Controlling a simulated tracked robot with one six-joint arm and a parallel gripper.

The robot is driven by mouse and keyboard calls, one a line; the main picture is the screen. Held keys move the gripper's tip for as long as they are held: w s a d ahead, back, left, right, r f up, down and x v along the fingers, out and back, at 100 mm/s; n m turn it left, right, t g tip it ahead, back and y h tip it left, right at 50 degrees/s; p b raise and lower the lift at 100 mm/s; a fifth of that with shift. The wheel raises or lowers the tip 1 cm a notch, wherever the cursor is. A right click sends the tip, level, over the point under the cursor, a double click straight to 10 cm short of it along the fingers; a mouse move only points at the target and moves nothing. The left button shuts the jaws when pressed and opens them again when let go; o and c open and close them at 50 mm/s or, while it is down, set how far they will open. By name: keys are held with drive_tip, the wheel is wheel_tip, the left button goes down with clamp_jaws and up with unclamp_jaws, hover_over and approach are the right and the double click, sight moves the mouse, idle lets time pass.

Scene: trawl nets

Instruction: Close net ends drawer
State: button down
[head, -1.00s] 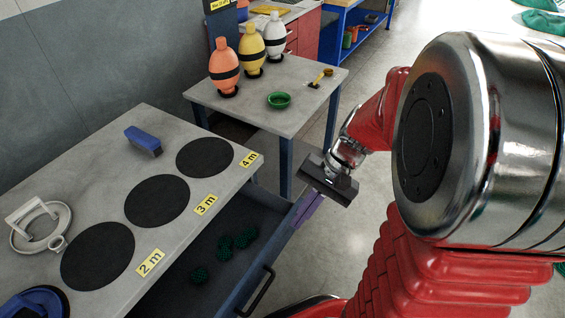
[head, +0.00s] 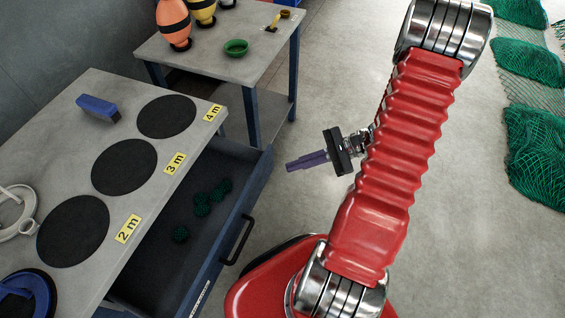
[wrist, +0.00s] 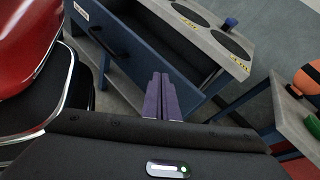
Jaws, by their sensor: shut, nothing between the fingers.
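The net ends drawer (head: 219,235) is a dark blue drawer pulled out from under the grey bench, with a black bar handle (head: 240,240) on its front. Several green net pieces (head: 203,198) lie inside it. The drawer also shows in the wrist view (wrist: 125,45), with its handle (wrist: 98,40) on the front panel. My gripper (head: 288,167) has purple fingers, shut and empty. It is in the air to the right of the drawer, apart from it, pointing left in the head view. In the wrist view the fingers (wrist: 163,77) are together in front of the drawer.
Floor right of the drawer is clear; green nets (head: 535,150) lie far right.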

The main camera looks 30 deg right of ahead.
sight(272, 160)
drive_tip(key=s+d+f+m+t+h, duration=0.2)
drive_tip(key=d+f+m+t, duration=0.6)
drive_tip(key=f+m+t, duration=0.1)
drive_tip(key=shift+s+f, duration=0.35)
drive_tip(key=shift+f, duration=0.3)
drive_tip(key=shift+w, duration=0.1)
drive_tip(key=shift+x, duration=6.9)
drive_tip(key=shift+w+d, duration=0.1)
